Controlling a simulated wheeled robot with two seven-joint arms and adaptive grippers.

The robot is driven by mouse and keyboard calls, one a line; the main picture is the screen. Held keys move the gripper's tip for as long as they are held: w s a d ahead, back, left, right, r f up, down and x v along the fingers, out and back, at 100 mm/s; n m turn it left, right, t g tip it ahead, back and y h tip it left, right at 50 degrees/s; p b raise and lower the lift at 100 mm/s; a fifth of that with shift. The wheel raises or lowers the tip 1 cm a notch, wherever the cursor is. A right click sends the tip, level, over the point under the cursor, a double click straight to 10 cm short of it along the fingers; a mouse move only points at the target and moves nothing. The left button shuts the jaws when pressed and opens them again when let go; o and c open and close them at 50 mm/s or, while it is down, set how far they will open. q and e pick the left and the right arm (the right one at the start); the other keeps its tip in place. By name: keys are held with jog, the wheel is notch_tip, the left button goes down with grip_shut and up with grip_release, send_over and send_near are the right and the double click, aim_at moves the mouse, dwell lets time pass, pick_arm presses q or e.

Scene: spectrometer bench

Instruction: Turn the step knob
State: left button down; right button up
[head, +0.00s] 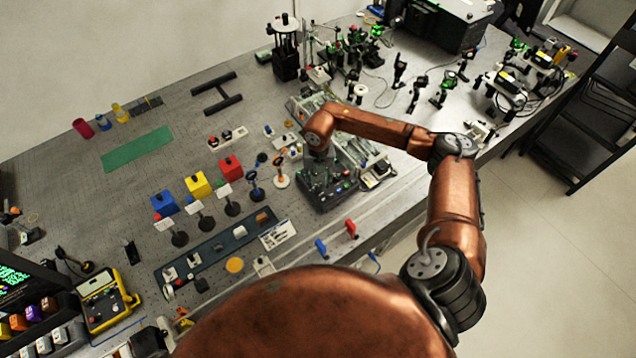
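A dark control box (330,198) with several small coloured buttons and knobs sits near the front edge of the bench. My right arm comes in from the right and bends down over this box. My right gripper (319,160) points down at the box's back left part. The wrist hides its fingers, so I cannot see whether they are open or touching anything. I cannot single out the step knob; it may be hidden under the gripper. My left gripper is not in view.
Blue, yellow and red (230,167) blocks and small stands are left of the box. A dark tray (218,248) lies at the front. Optics mounts crowd the back right. A yellow-edged device (104,303) is at lower left.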

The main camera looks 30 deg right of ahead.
aim_at(319, 188)
jog(key=shift+w+f, duration=0.1)
jog(key=shift+f, duration=1.2)
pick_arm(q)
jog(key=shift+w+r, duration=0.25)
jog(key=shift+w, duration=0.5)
pick_arm(e)
grip_shut()
